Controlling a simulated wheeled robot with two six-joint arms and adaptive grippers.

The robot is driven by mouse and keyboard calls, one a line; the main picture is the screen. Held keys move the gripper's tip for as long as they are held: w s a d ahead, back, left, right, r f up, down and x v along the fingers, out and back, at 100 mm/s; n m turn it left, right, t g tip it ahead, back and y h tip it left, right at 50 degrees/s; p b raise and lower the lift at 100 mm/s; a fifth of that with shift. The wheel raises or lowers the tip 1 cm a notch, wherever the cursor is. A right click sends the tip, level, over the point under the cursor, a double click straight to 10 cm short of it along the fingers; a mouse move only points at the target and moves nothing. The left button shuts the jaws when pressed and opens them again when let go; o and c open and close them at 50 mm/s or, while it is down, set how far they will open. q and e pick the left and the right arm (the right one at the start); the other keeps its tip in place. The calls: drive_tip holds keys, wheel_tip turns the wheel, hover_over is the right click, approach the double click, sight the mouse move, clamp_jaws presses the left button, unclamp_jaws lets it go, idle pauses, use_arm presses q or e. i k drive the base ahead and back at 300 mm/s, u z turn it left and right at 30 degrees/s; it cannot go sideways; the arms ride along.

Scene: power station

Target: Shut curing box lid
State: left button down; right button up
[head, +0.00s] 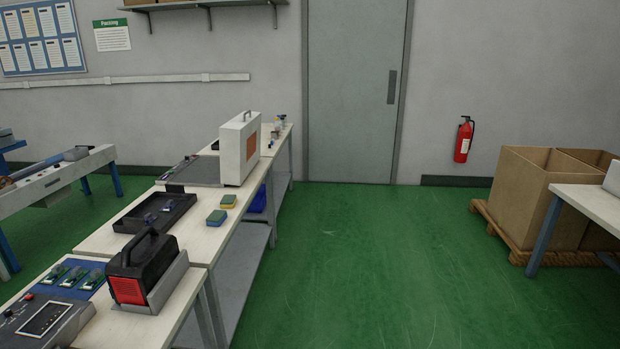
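No thing in the head view is plainly a curing box. A white upright case (240,148) with a top handle and an orange label stands on the far part of the workbench; I cannot tell whether it is the curing box or whether it has an open lid. A dark shallow tray (127,224) with small blue parts in it lies nearer on the bench. Neither of my grippers shows in this view.
The workbench (97,240) runs along the left, with a black and red device (134,289) and sponges (216,218) on it. The green floor (360,265) ahead is clear up to a grey door (355,90). Cardboard boxes (540,195) stand on a pallet at right.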

sight(239, 137)
drive_tip(key=i, duration=5.05)
drive_tip(key=u, duration=0.5)
